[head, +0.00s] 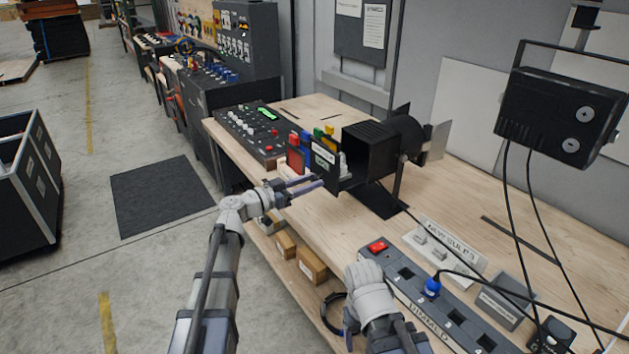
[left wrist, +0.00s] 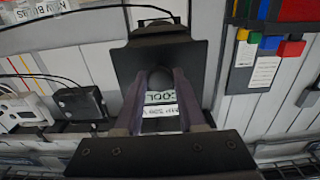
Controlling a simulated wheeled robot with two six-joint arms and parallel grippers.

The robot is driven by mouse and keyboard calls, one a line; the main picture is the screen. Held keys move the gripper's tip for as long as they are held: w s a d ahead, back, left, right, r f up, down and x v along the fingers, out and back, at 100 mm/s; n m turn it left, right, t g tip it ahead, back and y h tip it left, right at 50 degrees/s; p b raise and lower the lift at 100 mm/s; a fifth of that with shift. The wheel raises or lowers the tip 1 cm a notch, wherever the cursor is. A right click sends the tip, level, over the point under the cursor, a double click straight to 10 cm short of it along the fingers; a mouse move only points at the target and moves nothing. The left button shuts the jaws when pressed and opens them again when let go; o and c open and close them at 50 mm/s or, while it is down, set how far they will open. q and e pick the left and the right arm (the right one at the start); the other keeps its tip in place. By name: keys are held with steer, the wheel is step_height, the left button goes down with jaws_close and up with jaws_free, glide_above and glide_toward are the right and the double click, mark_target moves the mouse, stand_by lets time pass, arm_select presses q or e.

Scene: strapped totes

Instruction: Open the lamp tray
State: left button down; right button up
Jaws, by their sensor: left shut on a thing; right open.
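The black lamp (head: 375,150) stands on the wooden bench, its box-shaped housing facing left. Its tray front is a black plate (head: 325,165) with pale labels, standing apart from the housing with a pale object (head: 343,165) in the gap. In the left wrist view the plate (left wrist: 190,70) fills the middle, with a round dark knob (left wrist: 160,80) and a label reading COOL. My left gripper (head: 322,183) is shut on the knob, its fingers on either side of it. My right gripper (head: 350,325) is low by the bench's front edge, open; its fingertips are hard to make out.
A power strip (head: 405,273) with a blue plug lies along the bench front, beside a NEW BULBS holder (head: 445,245). A control panel (head: 250,130) and coloured tabs (head: 300,140) are left of the lamp. A black lamp (head: 560,115) hangs at right with cables. Boxes (head: 312,265) sit below.

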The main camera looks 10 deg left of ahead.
arm_select(q)
steer(key=c, duration=0.5)
jaws_free()
steer(key=shift+v, duration=3.85)
